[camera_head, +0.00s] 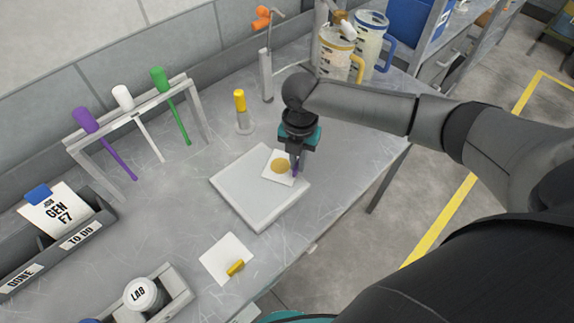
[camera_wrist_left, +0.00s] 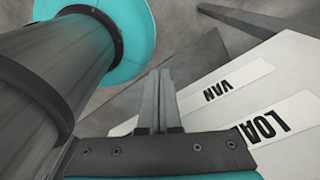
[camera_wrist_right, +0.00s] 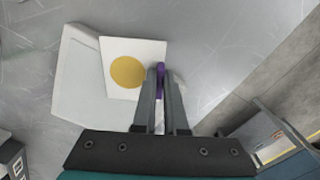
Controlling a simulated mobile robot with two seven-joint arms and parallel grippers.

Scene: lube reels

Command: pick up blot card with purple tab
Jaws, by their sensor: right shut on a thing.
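The blot card (camera_head: 272,170) is a white square with a round yellow-tan blot and a purple tab at its right edge. It is over the right part of a pale flat slab (camera_head: 238,194); I cannot tell whether it touches it. My right gripper (camera_head: 297,170) points down at the card's right edge and is shut on the purple tab. In the right wrist view the purple tab (camera_wrist_right: 160,70) shows between the fingertips, with the card (camera_wrist_right: 118,54) to the left. My left gripper (camera_wrist_left: 160,72) is shut and empty, away from the bench top.
A white card with a yellow tab (camera_head: 222,254) lies nearer the front edge. A rack (camera_head: 130,122) holds purple, white and green-handled tools. A yellow-capped bottle (camera_head: 241,114), a metal stand (camera_head: 266,75) and jugs (camera_head: 337,55) stand behind. Trays (camera_head: 108,219) are at left.

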